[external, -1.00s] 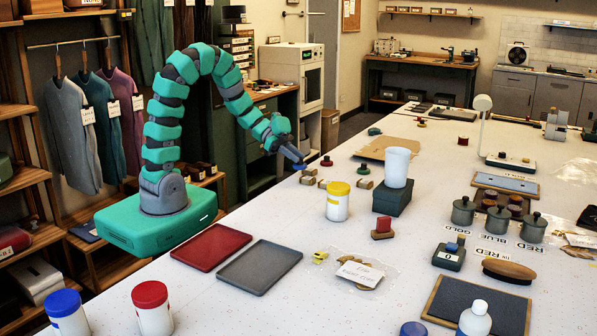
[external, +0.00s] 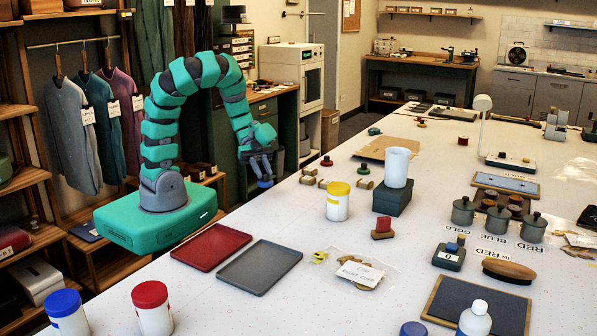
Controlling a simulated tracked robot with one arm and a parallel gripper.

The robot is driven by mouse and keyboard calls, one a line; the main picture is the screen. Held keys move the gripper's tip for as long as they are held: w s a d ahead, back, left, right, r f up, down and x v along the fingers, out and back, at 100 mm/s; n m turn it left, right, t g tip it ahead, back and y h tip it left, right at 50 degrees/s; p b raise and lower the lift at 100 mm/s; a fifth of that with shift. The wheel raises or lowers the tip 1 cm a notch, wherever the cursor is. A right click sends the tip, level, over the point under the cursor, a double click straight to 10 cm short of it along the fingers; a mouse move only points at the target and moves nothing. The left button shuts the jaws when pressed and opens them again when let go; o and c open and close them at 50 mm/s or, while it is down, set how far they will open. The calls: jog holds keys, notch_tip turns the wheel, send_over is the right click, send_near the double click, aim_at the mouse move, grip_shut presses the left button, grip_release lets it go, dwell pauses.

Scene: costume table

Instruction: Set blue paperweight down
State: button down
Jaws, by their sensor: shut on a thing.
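My gripper (external: 263,176) points down at the left edge of the white table in the external view. It is shut on the small blue paperweight (external: 265,184), which shows just below the fingertips. The fingers cover part of the paperweight. It appears close to the table's edge in the picture. I cannot tell its exact height or whether it is over the table top (external: 290,215). A red tray (external: 211,246) and a grey tray (external: 259,267) lie side by side in front of my base, and both look empty.
Small wooden blocks (external: 308,180) and a red-topped piece (external: 327,161) stand right of my gripper. A yellow-lidded jar (external: 338,201) and a white cup (external: 397,167) on a dark green box (external: 391,198) stand further right. Table between gripper and trays looks clear.

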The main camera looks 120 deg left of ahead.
jog(key=w+a, duration=0.2)
jog(key=w, duration=0.2)
jog(key=w+a, duration=0.2)
jog(key=w, duration=0.1)
jog(key=w+a+f, duration=0.1)
jog(key=w+a, duration=0.1)
jog(key=w, duration=0.2)
jog(key=shift+w+a+f, duration=0.1)
jog(key=shift+w+a, duration=0.2)
jog(key=shift+w, duration=0.05)
jog(key=shift+w+a+f, duration=0.1)
jog(key=shift+w+f, duration=0.05)
jog(key=shift+f, duration=1.65)
jog(key=shift+f, duration=0.1)
jog(key=c, duration=1.2)
grip_release()
jog(key=shift+c, duration=0.2)
jog(key=v, duration=1.2)
